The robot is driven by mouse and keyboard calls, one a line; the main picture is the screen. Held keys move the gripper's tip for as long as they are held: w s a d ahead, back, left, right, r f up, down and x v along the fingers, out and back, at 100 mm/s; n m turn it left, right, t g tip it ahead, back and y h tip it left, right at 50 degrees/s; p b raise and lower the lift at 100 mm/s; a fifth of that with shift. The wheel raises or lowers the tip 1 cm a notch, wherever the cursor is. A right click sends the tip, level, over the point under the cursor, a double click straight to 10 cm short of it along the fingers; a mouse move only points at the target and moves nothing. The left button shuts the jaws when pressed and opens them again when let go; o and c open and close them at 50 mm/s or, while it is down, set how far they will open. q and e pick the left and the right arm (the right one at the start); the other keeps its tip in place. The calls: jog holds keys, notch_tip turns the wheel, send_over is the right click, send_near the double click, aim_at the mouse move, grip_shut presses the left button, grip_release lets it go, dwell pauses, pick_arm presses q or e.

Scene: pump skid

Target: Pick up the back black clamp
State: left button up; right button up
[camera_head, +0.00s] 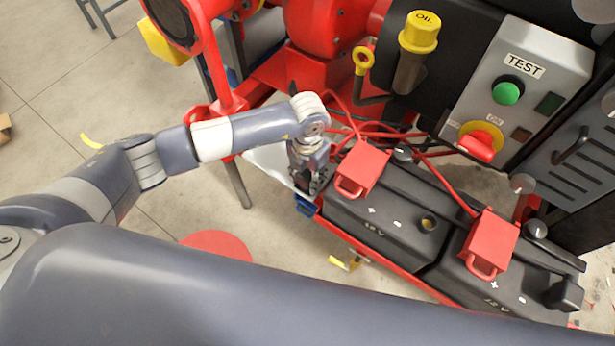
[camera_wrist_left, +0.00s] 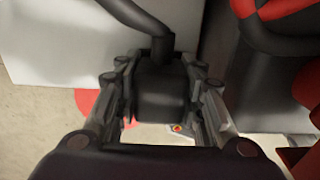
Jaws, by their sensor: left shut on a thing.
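The black clamp (camera_wrist_left: 160,95), a black block with a thick black cable (camera_wrist_left: 138,15) rising from it, is between the fingers of my left gripper (camera_wrist_left: 160,80) in the left wrist view. The fingers are shut on its two sides. In the head view my left gripper (camera_head: 307,186) points down at the far left end of the black batteries (camera_head: 385,212), beside a red terminal cover (camera_head: 362,169). There the clamp is mostly hidden by the gripper, and I cannot tell whether it touches the battery. My right gripper is not in view.
A second red cover (camera_head: 489,243) sits on the nearer battery. Red cables (camera_head: 432,155) run behind the covers. A grey TEST panel (camera_head: 520,85) with a green button stands at the back right. Red pump parts (camera_head: 325,28) stand close behind my left wrist. Open floor (camera_head: 60,130) lies left.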

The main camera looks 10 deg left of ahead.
pick_arm(q)
jog(key=shift+r, duration=0.5)
notch_tip(320, 180, up, 3)
jog(key=shift+w+f+b, duration=0.1)
jog(key=shift+f+b, duration=0.1)
jog(key=shift+b, duration=0.3)
jog(key=s+a+r+b, duration=0.1)
jog(key=s+b, duration=0.1)
jog(key=s, duration=1.4)
jog(key=shift+a+r, duration=0.2)
jog(key=shift+a, duration=0.1)
jog(key=shift+r, duration=0.1)
